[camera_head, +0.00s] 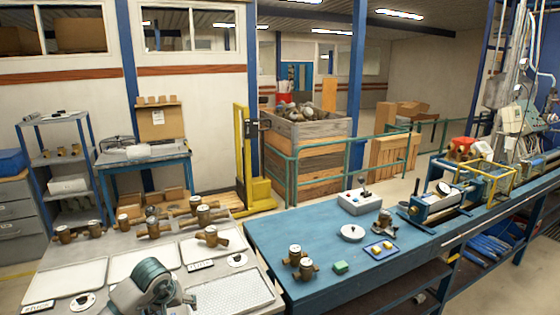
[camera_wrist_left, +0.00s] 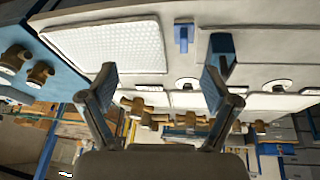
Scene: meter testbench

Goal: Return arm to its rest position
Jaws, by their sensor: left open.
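My left gripper (camera_head: 165,300) comes in at the bottom of the head view, above the light table with the trays. The left wrist view shows its two fingers (camera_wrist_left: 160,85) spread wide apart with nothing between them. In that view the light tabletop and a white textured tray (camera_wrist_left: 105,46) lie beyond the fingers. The same tray (camera_head: 232,293) is just right of my gripper in the head view. Brass meters (camera_head: 203,214) stand on the light table, apart from the gripper. My right gripper is not in view.
A blue bench (camera_head: 320,255) on the right bears two brass meters (camera_head: 300,262), a green block (camera_head: 340,267), a grey control box (camera_head: 361,201) and a test rig (camera_head: 440,200). A blue shelf (camera_head: 60,160) stands behind.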

